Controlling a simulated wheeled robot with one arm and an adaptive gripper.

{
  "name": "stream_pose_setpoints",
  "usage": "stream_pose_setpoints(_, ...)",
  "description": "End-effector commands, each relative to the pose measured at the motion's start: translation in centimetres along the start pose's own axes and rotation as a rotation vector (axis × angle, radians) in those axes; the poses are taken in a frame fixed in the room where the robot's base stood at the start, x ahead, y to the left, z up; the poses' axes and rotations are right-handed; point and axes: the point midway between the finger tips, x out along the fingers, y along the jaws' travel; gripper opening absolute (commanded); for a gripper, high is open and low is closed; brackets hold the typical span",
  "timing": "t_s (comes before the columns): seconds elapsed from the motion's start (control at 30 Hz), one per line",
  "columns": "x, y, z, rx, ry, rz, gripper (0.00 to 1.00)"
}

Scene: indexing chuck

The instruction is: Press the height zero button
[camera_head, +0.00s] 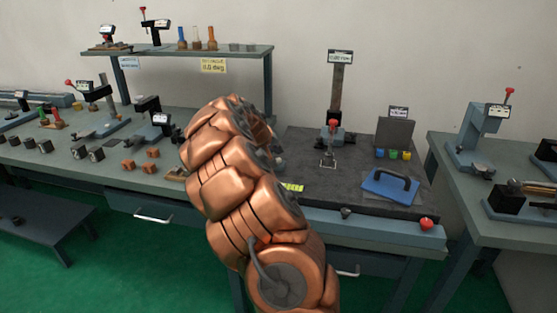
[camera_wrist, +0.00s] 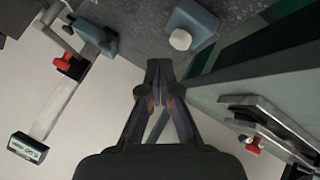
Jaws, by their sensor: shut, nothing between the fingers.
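A height gauge stands on the dark stone plate; its display (camera_head: 340,57) tops a post, with a red knob (camera_head: 333,122) lower down. In the wrist view the gauge display (camera_wrist: 28,147) is at the lower left. A white round button (camera_wrist: 180,38) sits on a grey-blue block (camera_wrist: 195,20) at the top of the wrist view; I can read no label on it. My gripper (camera_wrist: 160,68) is shut and empty, its fingertips apart from the button in the picture. In the head view my arm hides the gripper and this block.
A blue plate with a dark handle (camera_head: 390,186), small coloured cups (camera_head: 392,154) and a dark panel (camera_head: 395,133) are right of the gauge. A red knob (camera_head: 427,224) is at the bench's front. Another bench (camera_head: 480,225) stands at the right.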

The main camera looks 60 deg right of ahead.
Motion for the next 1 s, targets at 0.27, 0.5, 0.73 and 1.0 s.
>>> stream_pose_setpoints(0.27, -1.7, 1.2, -1.2, 0.0, 0.002, 0.0, 0.0)
stream_pose_setpoints(0.5, -3.0, 2.1, -2.2, 0.001, 0.001, -0.001, 0.0)
stream_pose_setpoints(0.73, -3.1, 2.2, -2.3, 0.0, 0.0, 0.0, 0.0)
stream_pose_setpoints(1.0, -3.1, 2.2, -2.3, 0.0, 0.0, 0.0, 0.0)
